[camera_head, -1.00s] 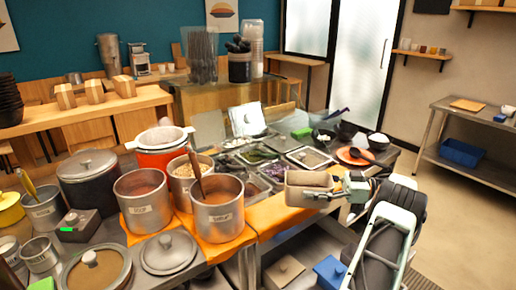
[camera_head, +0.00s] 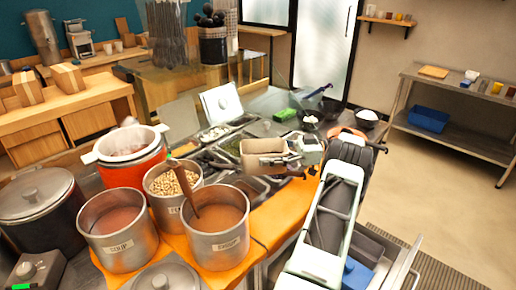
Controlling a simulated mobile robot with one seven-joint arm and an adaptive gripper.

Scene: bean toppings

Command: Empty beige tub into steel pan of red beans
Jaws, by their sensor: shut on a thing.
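The beige tub (camera_head: 262,161) is in the air over the row of inset steel pans, roughly upright. My gripper (camera_head: 292,160) is shut on its right side. What lies inside the tub is too small to make out. Several steel pans (camera_head: 213,156) are set into the counter behind and left of the tub, some with dark or green contents. I cannot tell which one holds red beans; the tub and my arm hide part of the row.
Steel pots of soup (camera_head: 118,228) and of pale beans (camera_head: 172,188), plus a pot with a ladle (camera_head: 216,225), stand at the front left. A red-orange pot (camera_head: 130,160) is behind them.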

